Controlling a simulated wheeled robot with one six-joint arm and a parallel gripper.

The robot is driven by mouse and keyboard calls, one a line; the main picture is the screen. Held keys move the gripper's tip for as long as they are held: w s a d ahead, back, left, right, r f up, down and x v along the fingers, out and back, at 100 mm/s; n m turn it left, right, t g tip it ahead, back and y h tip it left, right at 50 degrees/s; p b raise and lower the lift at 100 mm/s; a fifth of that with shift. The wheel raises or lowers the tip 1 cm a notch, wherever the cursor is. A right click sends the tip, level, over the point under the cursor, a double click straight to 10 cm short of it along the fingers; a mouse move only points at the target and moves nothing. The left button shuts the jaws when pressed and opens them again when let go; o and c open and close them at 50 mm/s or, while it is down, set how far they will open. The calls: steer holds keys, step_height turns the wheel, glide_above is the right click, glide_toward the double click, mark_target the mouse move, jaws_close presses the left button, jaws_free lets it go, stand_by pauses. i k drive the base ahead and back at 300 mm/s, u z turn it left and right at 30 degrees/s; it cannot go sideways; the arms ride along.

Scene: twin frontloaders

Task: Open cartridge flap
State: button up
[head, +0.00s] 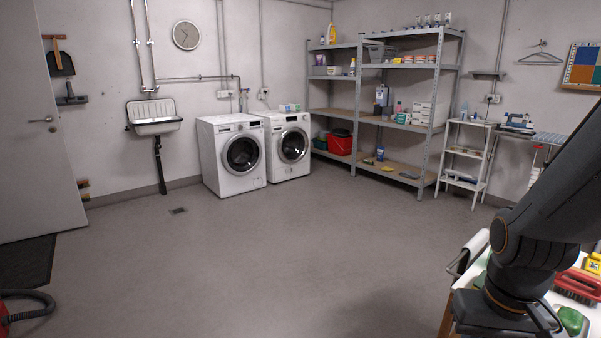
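Two white frontloaders stand side by side against the back wall. The left frontloader (232,154) and the right frontloader (288,146) both have round dark doors that look shut. A control strip runs along the top of each front. A cartridge flap cannot be made out at this distance. My arm comes in at the right edge, close to the camera and far from both machines. My gripper is outside the picture.
The grey floor (230,250) between me and the machines is clear. A white table (560,300) with a red brush (577,285) is close at right. Metal shelves (400,108) stand right of the machines, a wall sink (153,117) left. A red hose machine (4,318) sits at lower left.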

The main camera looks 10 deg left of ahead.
mark_target(303, 168)
steer(key=u, duration=0.4)
steer(key=k, duration=0.5)
steer(key=u, duration=0.7)
steer(key=i, duration=4.3)
steer(key=z, duration=0.35)
steer(key=i, duration=2.05)
steer(key=z, duration=0.75)
steer(key=i, duration=2.2)
steer(key=z, duration=0.4)
steer(key=i, duration=0.9)
steer(key=z, duration=0.1)
